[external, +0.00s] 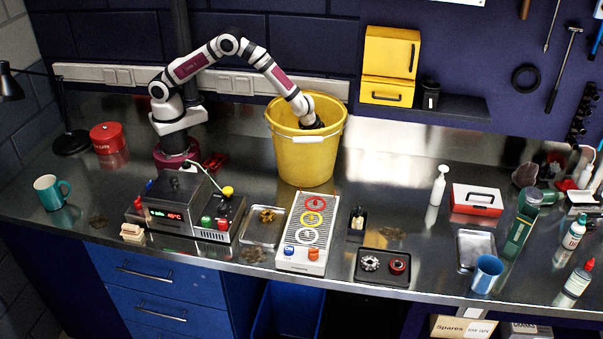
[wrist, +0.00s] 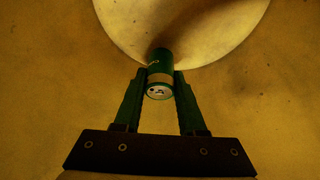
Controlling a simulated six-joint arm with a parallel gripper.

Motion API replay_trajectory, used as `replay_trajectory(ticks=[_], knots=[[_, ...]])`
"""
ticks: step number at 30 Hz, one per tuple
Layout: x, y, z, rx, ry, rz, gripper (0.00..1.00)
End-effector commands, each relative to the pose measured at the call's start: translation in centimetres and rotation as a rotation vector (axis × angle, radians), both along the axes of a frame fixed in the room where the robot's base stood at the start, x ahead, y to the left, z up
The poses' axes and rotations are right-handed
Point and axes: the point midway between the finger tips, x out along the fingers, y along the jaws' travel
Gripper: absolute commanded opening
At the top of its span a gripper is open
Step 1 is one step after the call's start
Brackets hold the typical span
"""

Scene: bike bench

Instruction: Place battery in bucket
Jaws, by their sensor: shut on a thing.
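The yellow bucket (external: 304,160) stands on the metal bench behind the control panel, and my arm reaches down into its mouth. My gripper (external: 313,124) is inside the rim in the external view, with its fingertips hidden by the bucket wall. In the wrist view my gripper (wrist: 160,88) is shut on the battery (wrist: 160,62), a dark green cylinder with a pale band and a metal end facing the camera. The battery points toward the bucket's lit round floor, with yellow wall around it. I cannot tell whether the battery touches the floor.
The striped panel (external: 302,234) with coloured rings stands in front of the bucket. A device with a red display (external: 175,215) is at left. A small metal tray (external: 264,228) lies between them. The yellow cabinet (external: 390,65) hangs on the wall behind, right of the bucket.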

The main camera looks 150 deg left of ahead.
Motion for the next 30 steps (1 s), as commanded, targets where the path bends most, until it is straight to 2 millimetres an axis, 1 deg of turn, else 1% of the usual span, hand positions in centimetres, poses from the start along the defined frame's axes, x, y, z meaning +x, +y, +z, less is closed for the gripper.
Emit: replay_trajectory(ticks=[1, 2, 10, 11, 12, 13, 20, 23, 26, 29, 30], knots=[[0.0, 0.0, -0.6, -0.001, -0.001, 0.000, 0.00], [0.0, 0.0, -0.7, 0.000, -0.001, 0.001, 0.00], [0.0, 0.0, -0.9, 0.000, -0.001, 0.001, 0.00], [0.0, 0.0, -0.9, 0.000, -0.001, 0.001, 0.42], [0.0, 0.0, -0.9, 0.001, -0.001, 0.001, 0.49], [0.0, 0.0, -0.9, 0.001, -0.001, 0.001, 0.52], [0.0, 0.0, -0.9, 0.001, -0.001, 0.001, 0.52], [0.1, -0.1, -0.3, 0.003, -0.003, 0.000, 0.52], [0.3, -0.9, 1.7, 0.004, -0.004, -0.002, 0.52], [0.5, -2.0, 4.5, 0.004, -0.005, -0.002, 0.52], [0.5, -1.8, 5.7, 0.005, -0.005, 0.001, 0.52]])
